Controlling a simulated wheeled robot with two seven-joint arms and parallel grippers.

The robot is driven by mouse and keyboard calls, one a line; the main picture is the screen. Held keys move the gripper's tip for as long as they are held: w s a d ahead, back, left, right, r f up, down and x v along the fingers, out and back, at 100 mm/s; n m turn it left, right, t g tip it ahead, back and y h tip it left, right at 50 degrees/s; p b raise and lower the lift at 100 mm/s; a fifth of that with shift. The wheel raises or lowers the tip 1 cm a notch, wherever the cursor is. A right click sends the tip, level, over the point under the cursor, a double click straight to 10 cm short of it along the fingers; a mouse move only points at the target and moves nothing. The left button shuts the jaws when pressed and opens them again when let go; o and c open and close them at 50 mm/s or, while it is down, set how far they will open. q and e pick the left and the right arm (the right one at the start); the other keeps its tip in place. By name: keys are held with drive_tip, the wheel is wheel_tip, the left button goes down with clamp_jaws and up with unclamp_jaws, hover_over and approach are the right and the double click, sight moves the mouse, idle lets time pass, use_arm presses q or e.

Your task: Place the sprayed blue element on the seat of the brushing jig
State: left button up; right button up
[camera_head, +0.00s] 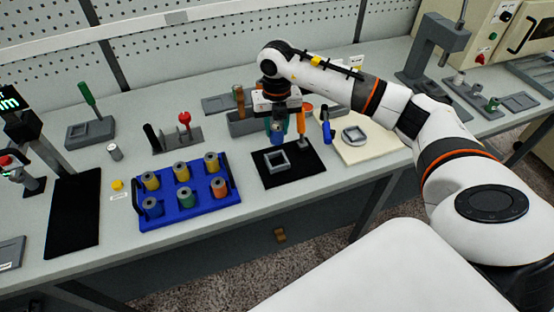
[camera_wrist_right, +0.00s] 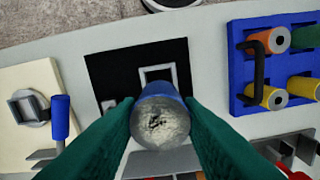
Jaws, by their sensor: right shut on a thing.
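The blue element (camera_head: 278,139) is held in my right gripper (camera_head: 278,128), between its green fingers. It hangs above the back of a black mat, behind a grey square frame (camera_head: 276,161). In the right wrist view the element (camera_wrist_right: 160,122) shows its round silvery end, with the frame (camera_wrist_right: 158,75) partly hidden beyond it. A second grey square seat (camera_head: 354,135) with a round part stands on a cream board, right of the black mat. I cannot tell for certain which of the two is the brushing jig. My left gripper is not in view.
A blue tray (camera_head: 190,220) with several coloured spindles stands left of the black mat (camera_head: 303,172). An orange-handled tool (camera_head: 301,122) and a blue-handled tool (camera_head: 327,132) stand close right of the gripper. A grey bin (camera_head: 243,123) is behind.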

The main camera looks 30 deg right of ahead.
sight(277, 140)
wheel_tip(277, 140, down, 5)
drive_tip(key=shift+f+p, duration=0.15)
drive_tip(key=shift+p, duration=0.8)
wheel_tip(277, 140, down, 4)
drive_tip(key=shift+f+p, duration=0.2)
drive_tip(key=shift+p, duration=0.45)
drive_tip(key=shift+f, duration=0.3)
drive_tip(key=o, duration=1)
drive_tip(key=shift+r, duration=0.1)
